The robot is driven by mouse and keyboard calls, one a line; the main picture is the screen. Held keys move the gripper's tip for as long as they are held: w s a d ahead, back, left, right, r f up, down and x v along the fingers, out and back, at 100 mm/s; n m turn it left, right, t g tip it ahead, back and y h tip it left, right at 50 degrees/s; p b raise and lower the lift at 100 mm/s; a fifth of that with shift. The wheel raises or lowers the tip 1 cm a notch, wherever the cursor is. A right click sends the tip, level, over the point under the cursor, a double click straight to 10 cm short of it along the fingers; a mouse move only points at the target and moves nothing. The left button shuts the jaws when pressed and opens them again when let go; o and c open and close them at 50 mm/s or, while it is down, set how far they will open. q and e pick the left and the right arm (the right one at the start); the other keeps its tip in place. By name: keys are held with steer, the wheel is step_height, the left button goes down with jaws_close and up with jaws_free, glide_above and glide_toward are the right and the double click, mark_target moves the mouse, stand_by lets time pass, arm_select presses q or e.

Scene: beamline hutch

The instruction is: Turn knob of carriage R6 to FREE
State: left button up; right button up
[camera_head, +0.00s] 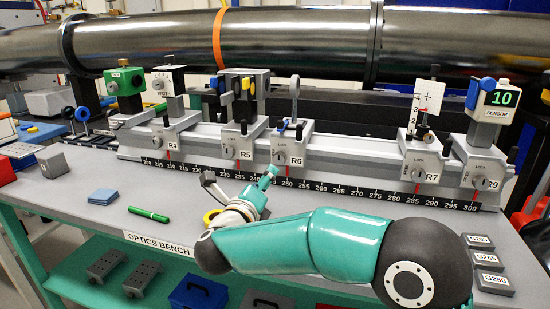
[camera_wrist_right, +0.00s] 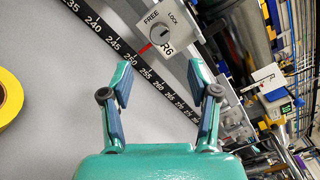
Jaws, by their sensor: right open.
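Carriage R6 (camera_head: 292,150) sits on the rail, right of R5, with its label, a red pointer line and a small round grey knob (camera_head: 279,158) on its front. In the right wrist view the knob (camera_wrist_right: 159,35) shows large beyond my fingertips, between the words FREE and LOCK. A dark mark is on its face; I cannot tell surely which word it points to. My right gripper (camera_wrist_right: 162,80) is open and empty, apart from the knob. In the head view the right gripper (camera_head: 240,176) is in front of the rail scale, below R5 and R6. My left gripper is not in view.
Carriages R4 (camera_head: 171,145), R5 (camera_head: 245,153), R7 (camera_head: 423,177) and R9 (camera_head: 483,183) share the rail. A yellow ring (camera_wrist_right: 8,98) lies on the bench beside my right gripper. A green pen (camera_head: 148,215) and blue pads (camera_head: 103,196) lie at the left.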

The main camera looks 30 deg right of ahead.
mark_target(277, 160)
steer(key=x, duration=1.3)
steer(key=shift+w+d+p, duration=0.1)
steer(key=shift+d+p, duration=0.1)
steer(key=shift+p, duration=0.2)
steer(key=c, duration=1)
steer(key=shift+a+f, duration=0.1)
steer(key=shift+a, duration=0.15)
jaws_close()
steer(key=shift+d, duration=0.15)
